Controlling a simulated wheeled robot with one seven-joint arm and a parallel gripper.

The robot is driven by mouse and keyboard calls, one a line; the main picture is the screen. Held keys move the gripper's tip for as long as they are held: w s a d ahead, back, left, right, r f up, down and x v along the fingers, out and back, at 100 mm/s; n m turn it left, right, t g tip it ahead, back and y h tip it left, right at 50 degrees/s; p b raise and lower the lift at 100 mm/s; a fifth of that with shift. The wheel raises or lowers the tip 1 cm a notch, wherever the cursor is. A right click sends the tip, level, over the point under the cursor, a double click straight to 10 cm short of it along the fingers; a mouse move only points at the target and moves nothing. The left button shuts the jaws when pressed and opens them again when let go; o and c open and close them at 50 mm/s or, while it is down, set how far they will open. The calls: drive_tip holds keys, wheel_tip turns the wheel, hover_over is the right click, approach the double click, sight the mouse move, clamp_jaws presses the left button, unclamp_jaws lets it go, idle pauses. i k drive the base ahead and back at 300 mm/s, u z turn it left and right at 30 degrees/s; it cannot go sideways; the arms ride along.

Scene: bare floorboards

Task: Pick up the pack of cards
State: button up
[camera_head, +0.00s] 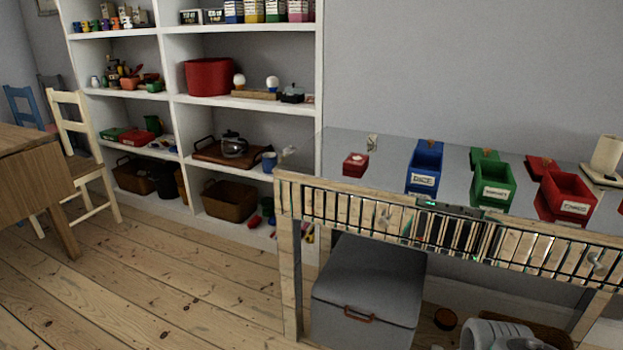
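A small red box with a pale label on top (355,164) lies near the left end of the grey-topped table (390,172). It may be the pack of cards, but its print is too small to read. A small pale upright item (372,142) stands behind it near the wall. My gripper is not in view. A white and grey rounded part at the bottom right may belong to my arm.
Blue (424,180), green (488,195) and red (563,208) labelled bins stand along the table. A grey lidded box (368,300) sits beneath it. White shelves (170,98) hold baskets and toys. A cream chair (72,125) stands left. The middle floor is clear.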

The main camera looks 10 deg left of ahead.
sight(356, 162)
drive_tip(key=u, duration=0.3)
drive_tip(key=k, duration=0.75)
drive_tip(key=u, duration=1.4)
drive_tip(key=i, duration=0.8)
drive_tip(key=u, duration=0.35)
drive_tip(key=i, duration=0.85)
drive_tip(key=z, duration=1)
drive_tip(key=i, duration=0.65)
drive_tip(key=z, duration=0.75)
